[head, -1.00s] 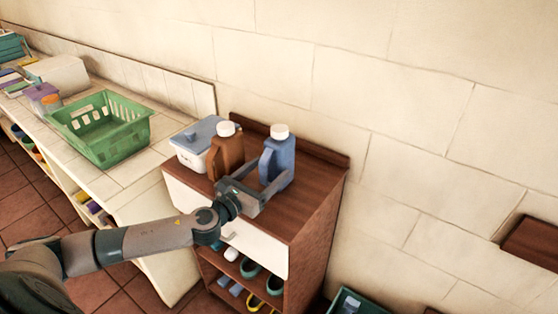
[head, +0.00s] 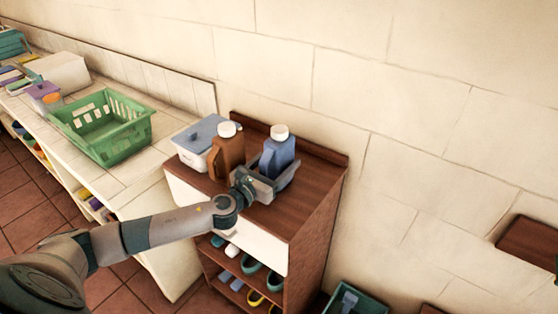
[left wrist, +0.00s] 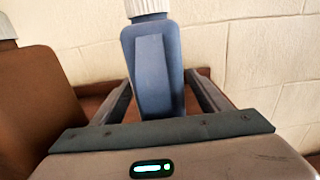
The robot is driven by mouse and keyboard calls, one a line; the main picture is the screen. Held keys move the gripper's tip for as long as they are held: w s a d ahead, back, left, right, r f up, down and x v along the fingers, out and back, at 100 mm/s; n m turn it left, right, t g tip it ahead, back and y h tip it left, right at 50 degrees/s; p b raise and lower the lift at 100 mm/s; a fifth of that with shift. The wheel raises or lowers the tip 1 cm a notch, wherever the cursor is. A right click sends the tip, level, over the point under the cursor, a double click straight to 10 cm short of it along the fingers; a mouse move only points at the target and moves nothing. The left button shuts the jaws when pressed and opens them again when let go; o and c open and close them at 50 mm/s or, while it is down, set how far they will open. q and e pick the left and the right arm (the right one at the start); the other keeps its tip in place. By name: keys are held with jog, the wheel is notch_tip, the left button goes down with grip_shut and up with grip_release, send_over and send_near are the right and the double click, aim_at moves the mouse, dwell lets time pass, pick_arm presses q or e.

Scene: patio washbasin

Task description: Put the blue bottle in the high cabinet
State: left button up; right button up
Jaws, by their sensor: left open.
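The blue bottle (head: 279,152) with a white cap stands upright on top of a dark wooden cabinet (head: 312,187). My left gripper (head: 275,180) is open, with its fingers on either side of the bottle's lower part. In the left wrist view the blue bottle (left wrist: 154,65) stands between the two open fingers (left wrist: 160,95), with small gaps visible beside it. The bottle's base is hidden behind the gripper body. My right gripper is not in view. I cannot tell which furniture is the high cabinet.
A brown bottle (head: 227,152) stands close to the left of the blue one, also in the left wrist view (left wrist: 40,105). A blue-lidded white box (head: 200,140) is beside it. A green basket (head: 104,130) sits on the tiled counter. The cabinet top's right side is free.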

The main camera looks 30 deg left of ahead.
aim_at(279, 148)
pick_arm(q)
grip_shut()
jog(key=shift+w+r, duration=0.1)
jog(key=shift+r, duration=0.05)
jog(key=shift+r, duration=0.1)
jog(key=s+d+r+b, duration=0.1)
jog(key=d+r, duration=0.9)
jog(key=d, duration=0.1)
jog(key=shift+s+d+r, duration=0.3)
jog(key=shift+s+r, duration=0.1)
dwell(0.4)
